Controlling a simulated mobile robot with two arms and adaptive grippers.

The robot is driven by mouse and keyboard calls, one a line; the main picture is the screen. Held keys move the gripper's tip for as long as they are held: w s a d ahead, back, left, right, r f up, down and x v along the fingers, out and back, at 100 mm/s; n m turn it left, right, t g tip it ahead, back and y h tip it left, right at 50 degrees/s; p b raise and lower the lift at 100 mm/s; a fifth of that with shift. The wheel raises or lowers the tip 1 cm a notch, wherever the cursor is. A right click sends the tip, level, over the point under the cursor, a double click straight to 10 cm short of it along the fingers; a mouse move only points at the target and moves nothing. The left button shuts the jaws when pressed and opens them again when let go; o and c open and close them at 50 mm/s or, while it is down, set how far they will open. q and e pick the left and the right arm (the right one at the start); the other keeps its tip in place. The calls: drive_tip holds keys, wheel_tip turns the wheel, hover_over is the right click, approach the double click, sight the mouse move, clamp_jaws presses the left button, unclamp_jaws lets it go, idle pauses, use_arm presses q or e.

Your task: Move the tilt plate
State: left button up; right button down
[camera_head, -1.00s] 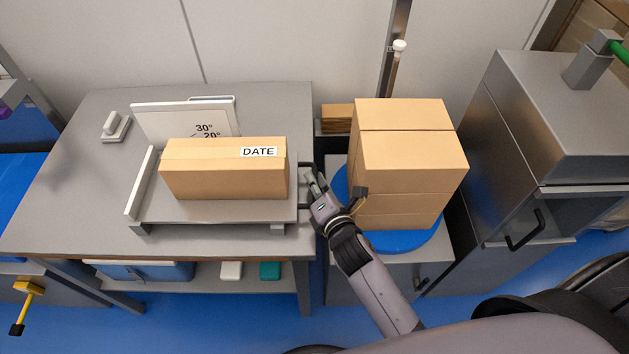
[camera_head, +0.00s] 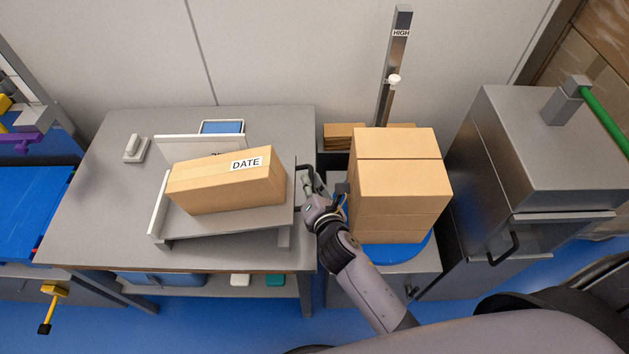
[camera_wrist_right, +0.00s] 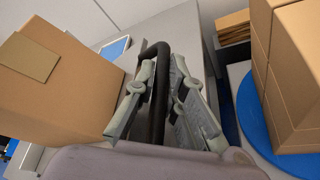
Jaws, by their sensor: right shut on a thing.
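The tilt plate (camera_head: 210,222) is a grey plate on the bench, with a white stop along its left edge (camera_head: 158,204). Its right side is raised, so it slopes down to the left. A cardboard box marked DATE (camera_head: 225,186) lies on it, tilted with it. My right gripper (camera_head: 305,182) is at the plate's right edge. In the right wrist view it is shut on a dark bar handle (camera_wrist_right: 157,95) there, with the box (camera_wrist_right: 55,85) to the left. A white upright panel (camera_head: 190,147) behind the box is mostly hidden. My left gripper is out of view.
Stacked boxes (camera_head: 400,185) stand on a blue round base (camera_head: 385,253) close right of my right arm. A steel cabinet (camera_head: 540,150) stands farther right. A small grey-white device (camera_head: 136,150) sits at the bench's back left. The bench's left part (camera_head: 100,215) is clear.

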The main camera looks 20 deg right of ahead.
use_arm(q)
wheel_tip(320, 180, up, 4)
drive_tip(key=p, duration=0.3)
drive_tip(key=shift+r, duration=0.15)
use_arm(e)
drive_tip(key=shift+n+h, duration=0.3)
drive_tip(key=shift+n, duration=0.1)
drive_tip(key=r, duration=0.1)
drive_tip(key=a+r, duration=0.1)
drive_tip(key=r, duration=0.2)
drive_tip(key=shift+w+a+r, duration=0.2)
drive_tip(key=shift+w+r, duration=0.15)
drive_tip(key=shift+w, duration=0.05)
drive_tip(key=c, duration=1.7)
unclamp_jaws()
drive_tip(key=shift+s+f, duration=0.1)
drive_tip(key=shift+f, duration=0.05)
drive_tip(key=shift+o, duration=0.3)
drive_tip(key=shift+f, duration=0.15)
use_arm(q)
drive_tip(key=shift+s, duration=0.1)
use_arm(e)
drive_tip(key=shift+s, duration=0.15)
drive_tip(key=v, duration=1.2)
drive_tip(key=shift+d, duration=0.1)
